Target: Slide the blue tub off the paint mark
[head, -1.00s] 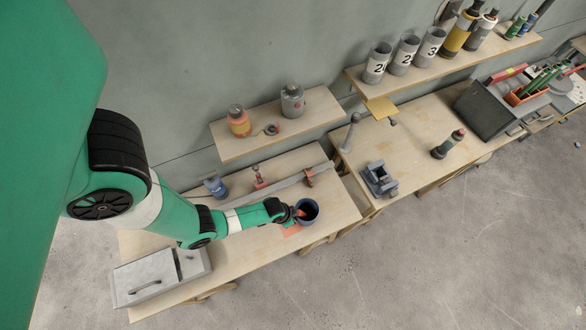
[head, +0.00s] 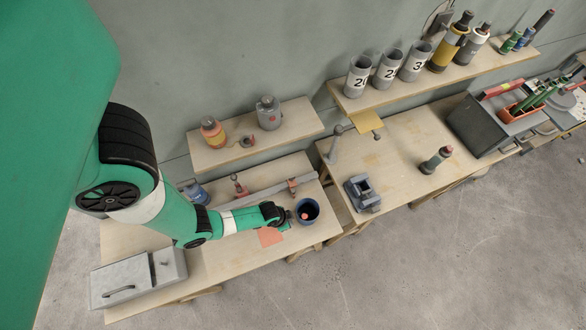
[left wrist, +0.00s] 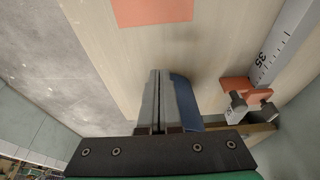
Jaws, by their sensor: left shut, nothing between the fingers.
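The blue tub (head: 316,219) stands upright near the right end of the left bench, its dark opening facing up. The orange paint mark (head: 270,237) lies flat on the bench to the tub's left and front, apart from it. It also shows bare at the top of the left wrist view (left wrist: 152,11). My left gripper (head: 292,215) is shut, fingers low beside the tub's left side. In the left wrist view the closed fingers (left wrist: 161,90) are right beside a strip of the tub (left wrist: 186,103). I cannot tell whether they touch. My right gripper is not in view.
A long ruler (head: 262,193) with red clamps (head: 292,186) lies behind the tub. A grey box (head: 138,279) sits at the bench's front left, a small blue item (head: 195,192) at the back. A grey vise (head: 362,194) stands on the neighbouring bench. The bench's right edge is close to the tub.

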